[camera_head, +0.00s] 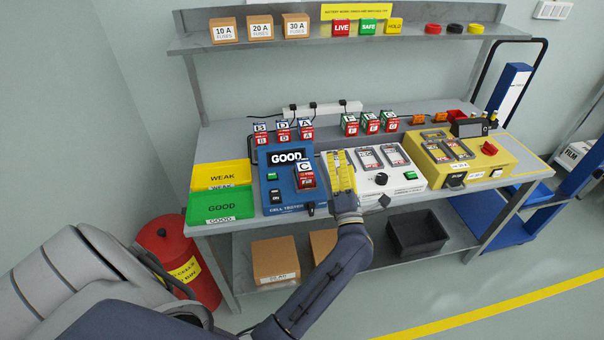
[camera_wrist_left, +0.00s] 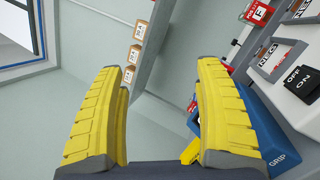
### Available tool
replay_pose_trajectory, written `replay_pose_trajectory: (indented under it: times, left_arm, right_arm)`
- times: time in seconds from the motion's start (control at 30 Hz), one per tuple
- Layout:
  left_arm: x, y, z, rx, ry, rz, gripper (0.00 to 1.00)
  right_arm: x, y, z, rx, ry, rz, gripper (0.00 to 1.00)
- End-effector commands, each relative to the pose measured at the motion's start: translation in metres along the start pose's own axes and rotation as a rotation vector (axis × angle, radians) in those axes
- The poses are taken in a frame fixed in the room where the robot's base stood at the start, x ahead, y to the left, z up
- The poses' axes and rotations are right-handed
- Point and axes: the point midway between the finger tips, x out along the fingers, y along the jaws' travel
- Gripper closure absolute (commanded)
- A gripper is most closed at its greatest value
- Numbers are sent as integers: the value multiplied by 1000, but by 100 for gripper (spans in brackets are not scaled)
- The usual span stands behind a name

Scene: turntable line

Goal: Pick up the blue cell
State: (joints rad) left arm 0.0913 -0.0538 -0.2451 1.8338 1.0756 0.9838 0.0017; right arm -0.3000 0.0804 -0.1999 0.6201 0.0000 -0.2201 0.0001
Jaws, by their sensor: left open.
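My left gripper (camera_head: 341,170) has yellow fingers and is over the gap between the blue cell tester (camera_head: 280,196) and the white bay unit (camera_head: 376,181). In the left wrist view, its fingers (camera_wrist_left: 161,75) are wide apart with nothing between them. A cell marked C (camera_head: 306,177) with a red label sits upright on the tester, just left of the gripper. Cells marked B, D and A (camera_head: 305,132) stand at the back left with dark tops and red labels. Several green and red cells (camera_head: 370,123) stand to their right. I cannot tell surely which cell is blue. My right gripper is not in view.
The tester display (camera_head: 287,157) reads GOOD. A yellow WEAK tray (camera_head: 221,174) and a green GOOD tray (camera_head: 220,206) are at the left. A yellow machine (camera_head: 500,163) stands at the right. A shelf (camera_head: 340,40) with boxes overhangs the back.

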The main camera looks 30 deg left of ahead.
Motion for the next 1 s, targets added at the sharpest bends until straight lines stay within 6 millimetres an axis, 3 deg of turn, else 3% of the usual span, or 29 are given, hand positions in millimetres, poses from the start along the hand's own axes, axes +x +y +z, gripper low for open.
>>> replay_pose_trajectory:
  times: [0.03, 0.13, 0.23, 0.4, 0.7, 0.83, 1.0]
  left_arm:
    - [7, 24, -11, -147, 88, 2, 29]
    - [8, 47, -36, -422, 256, -36, 29]
    - [0, 52, -55, -660, 402, -105, 29]
    - [-25, 39, -67, -938, 595, -250, 29]
    - [-56, 6, -70, -1081, 779, -392, 29]
    - [-52, -2, -74, -1084, 794, -397, 29]
    - [-33, -20, -85, -1082, 794, -395, 29]
  right_arm:
    - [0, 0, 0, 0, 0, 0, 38]
    - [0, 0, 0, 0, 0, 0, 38]
    - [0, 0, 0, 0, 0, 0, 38]
    - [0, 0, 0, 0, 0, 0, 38]
    - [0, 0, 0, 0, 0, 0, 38]
    - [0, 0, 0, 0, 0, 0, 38]
    - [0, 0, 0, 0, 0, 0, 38]
